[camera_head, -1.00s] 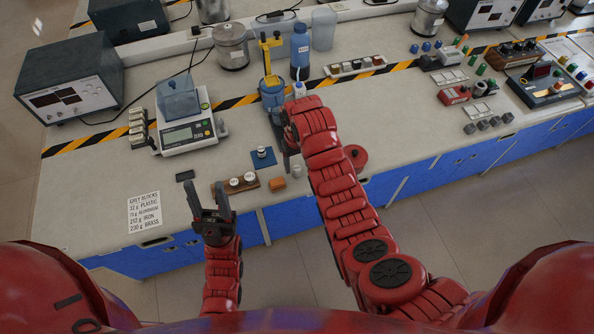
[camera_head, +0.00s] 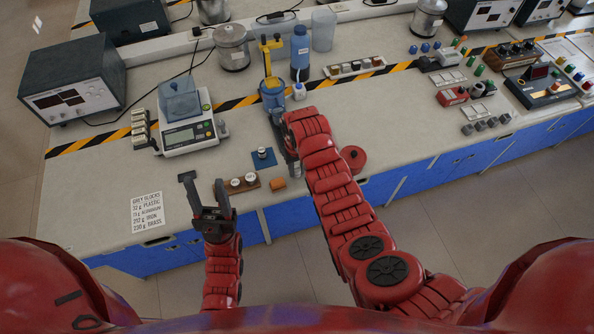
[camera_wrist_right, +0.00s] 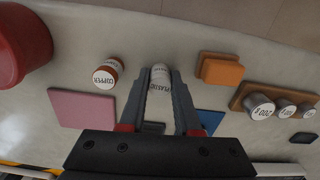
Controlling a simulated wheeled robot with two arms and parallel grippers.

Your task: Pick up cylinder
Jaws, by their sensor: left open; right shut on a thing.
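A white cylinder (camera_wrist_right: 160,79) with a label that seems to read PLASTIC is between the fingers of my right gripper (camera_wrist_right: 163,88) in the right wrist view. The gripper is shut on it. In the head view my right gripper (camera_head: 289,150) is over the bench near its front edge, and the held cylinder is mostly hidden there. A copper-coloured cylinder (camera_wrist_right: 108,73) with a white labelled top stands apart to the left in the wrist view. My left gripper (camera_head: 205,189) is open and empty by the front edge.
A wooden block with white-topped weights (camera_head: 243,183), an orange block (camera_head: 278,184) and a blue mat (camera_head: 263,158) lie near. A pink mat (camera_wrist_right: 82,107) is by the copper cylinder. A scale (camera_head: 187,134) stands behind. A red round thing (camera_head: 353,158) is right of my right arm.

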